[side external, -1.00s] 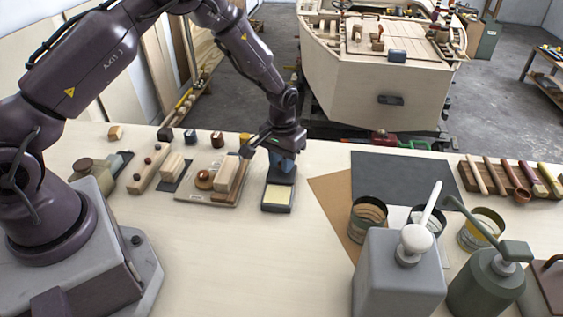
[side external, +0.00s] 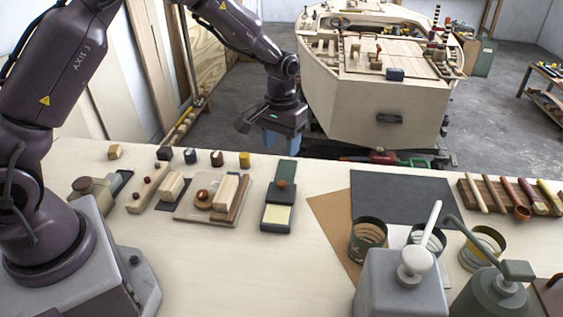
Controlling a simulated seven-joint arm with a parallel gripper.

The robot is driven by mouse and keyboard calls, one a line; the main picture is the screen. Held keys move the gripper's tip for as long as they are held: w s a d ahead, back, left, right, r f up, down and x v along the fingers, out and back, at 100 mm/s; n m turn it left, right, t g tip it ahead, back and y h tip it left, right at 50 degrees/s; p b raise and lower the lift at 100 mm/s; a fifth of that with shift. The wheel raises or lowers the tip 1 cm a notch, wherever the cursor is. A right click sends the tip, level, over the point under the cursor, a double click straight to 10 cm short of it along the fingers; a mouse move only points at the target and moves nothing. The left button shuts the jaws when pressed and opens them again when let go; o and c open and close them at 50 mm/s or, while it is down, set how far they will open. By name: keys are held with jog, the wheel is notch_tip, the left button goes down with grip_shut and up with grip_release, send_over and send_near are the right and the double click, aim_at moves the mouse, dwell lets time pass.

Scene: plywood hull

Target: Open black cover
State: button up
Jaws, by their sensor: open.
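A small black case (side external: 277,216) lies on the workbench with a pale yellow pad (side external: 277,216) showing in its front part. Behind it, a dark greenish-black cover (side external: 286,170) extends toward the back edge of the bench, off the pad. A round orange-brown knob (side external: 282,184) shows near where the cover meets the case. Whether the cover lies flat or leans is hard to tell. My gripper (side external: 263,137) is open and empty, above and behind the case near the bench's far edge, apart from the cover.
To the left are a board with wooden blocks (side external: 187,211) and several small coloured blocks (side external: 217,159). To the right lie a dark mat (side external: 400,200), several cans (side external: 367,237), pump bottles (side external: 400,283) and a tool rack (side external: 510,196). A boat hull (side external: 350,105) stands beyond.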

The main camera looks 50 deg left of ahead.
notch_tip(320, 180, up, 2)
jog(key=shift+r, duration=0.2)
jog(key=s+d+r+m+t, duration=0.1)
jog(key=s+r+m+t, duration=0.1)
jog(key=s+r, duration=0.7)
jog(key=s+d+r+m+t, duration=0.1)
jog(key=s+d+r+t, duration=0.1)
jog(key=s+r, duration=0.7)
jog(key=s+t, duration=0.1)
jog(key=s, duration=0.6)
jog(key=shift+s+d+m+t, duration=0.15)
jog(key=shift+m+t, duration=0.15)
jog(key=shift+m, duration=0.1)
